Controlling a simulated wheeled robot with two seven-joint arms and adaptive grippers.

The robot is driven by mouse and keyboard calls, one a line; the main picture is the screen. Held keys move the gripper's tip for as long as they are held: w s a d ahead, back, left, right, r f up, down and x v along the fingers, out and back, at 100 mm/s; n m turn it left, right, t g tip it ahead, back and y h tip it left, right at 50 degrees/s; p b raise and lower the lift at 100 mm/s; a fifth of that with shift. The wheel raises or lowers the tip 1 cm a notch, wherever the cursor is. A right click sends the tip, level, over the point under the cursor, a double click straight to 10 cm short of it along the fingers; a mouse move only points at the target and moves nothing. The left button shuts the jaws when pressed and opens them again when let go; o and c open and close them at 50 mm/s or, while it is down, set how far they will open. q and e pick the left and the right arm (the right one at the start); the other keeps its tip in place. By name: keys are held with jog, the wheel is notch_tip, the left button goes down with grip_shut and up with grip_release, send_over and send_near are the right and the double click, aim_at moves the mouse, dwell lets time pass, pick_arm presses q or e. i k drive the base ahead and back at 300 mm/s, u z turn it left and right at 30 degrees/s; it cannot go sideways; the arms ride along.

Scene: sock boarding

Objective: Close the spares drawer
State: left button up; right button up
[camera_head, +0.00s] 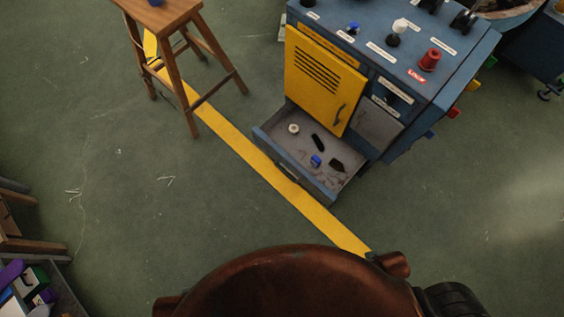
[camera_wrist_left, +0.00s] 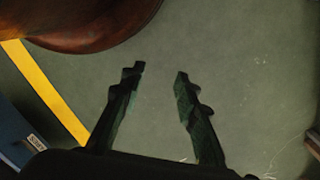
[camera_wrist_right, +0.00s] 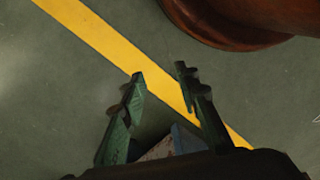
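The spares drawer (camera_head: 310,165) is pulled out at the bottom of a blue machine cabinet (camera_head: 385,60), below a yellow door (camera_head: 318,80). Inside the open drawer lie a white ring, a blue piece and dark pieces. My left gripper (camera_wrist_left: 160,75) is open and empty above bare floor in the left wrist view. My right gripper (camera_wrist_right: 159,72) is open and empty in the right wrist view, over the floor and yellow line. A grey and blue corner, perhaps of the drawer, shows low between its fingers (camera_wrist_right: 170,145). Neither gripper shows in the head view.
A wooden stool (camera_head: 180,60) stands left of the cabinet. A yellow floor line (camera_head: 235,140) runs diagonally past the drawer front. A crate of coloured items (camera_head: 30,290) is at lower left. The green floor left of the line is mostly clear.

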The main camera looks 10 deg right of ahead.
aim_at(294, 153)
jog(key=k, duration=0.4)
jog(key=z, duration=2.3)
jog(key=k, duration=0.7)
jog(key=u, duration=0.65)
jog(key=i, duration=0.5)
